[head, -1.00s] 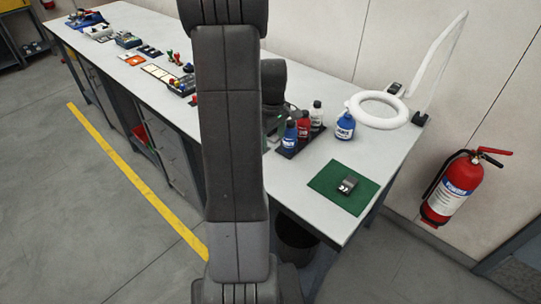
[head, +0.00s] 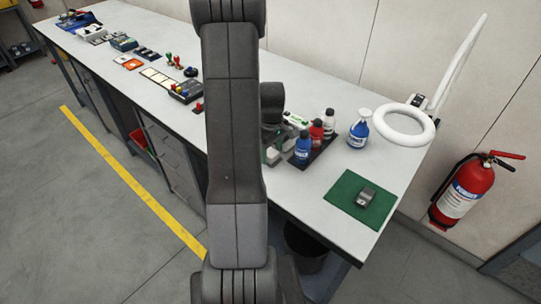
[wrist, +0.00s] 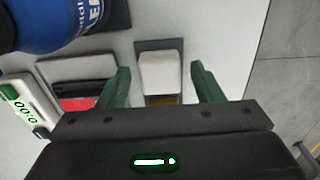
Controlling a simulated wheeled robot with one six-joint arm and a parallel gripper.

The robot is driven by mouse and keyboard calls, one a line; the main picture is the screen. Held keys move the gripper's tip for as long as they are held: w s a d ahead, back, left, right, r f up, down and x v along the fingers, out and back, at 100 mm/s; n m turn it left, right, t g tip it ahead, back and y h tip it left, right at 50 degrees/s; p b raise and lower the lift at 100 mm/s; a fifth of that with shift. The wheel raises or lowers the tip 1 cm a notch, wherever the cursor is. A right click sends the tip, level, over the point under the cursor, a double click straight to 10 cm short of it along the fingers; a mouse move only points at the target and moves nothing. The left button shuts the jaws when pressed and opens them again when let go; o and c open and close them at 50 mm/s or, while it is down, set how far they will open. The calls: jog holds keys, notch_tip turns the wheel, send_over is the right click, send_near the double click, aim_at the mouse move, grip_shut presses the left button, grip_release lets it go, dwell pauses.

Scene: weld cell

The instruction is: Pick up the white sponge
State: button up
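The white sponge (wrist: 161,72) is in the upper middle of the wrist view, on a small dark tray (wrist: 142,46). A yellowish strip shows at its near end. My gripper (wrist: 159,68) is open, with one green finger on each side of the sponge and a gap on both sides. The fingers do not appear to touch it. I cannot tell how far above the bench they are.
A blue bottle (wrist: 50,25), a dark tray with a red item (wrist: 85,103) and a digital meter (wrist: 32,105) lie left of my gripper.

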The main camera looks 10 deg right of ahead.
aim_at(272, 153)
jog(key=c, duration=0.8)
jog(key=shift+c, duration=0.2)
jog(key=shift+r, duration=0.1)
notch_tip(272, 153, up, 10)
jog(key=b, duration=0.1)
jog(key=o, duration=0.4)
jog(key=c, duration=0.3)
jog(key=shift+c, duration=0.2)
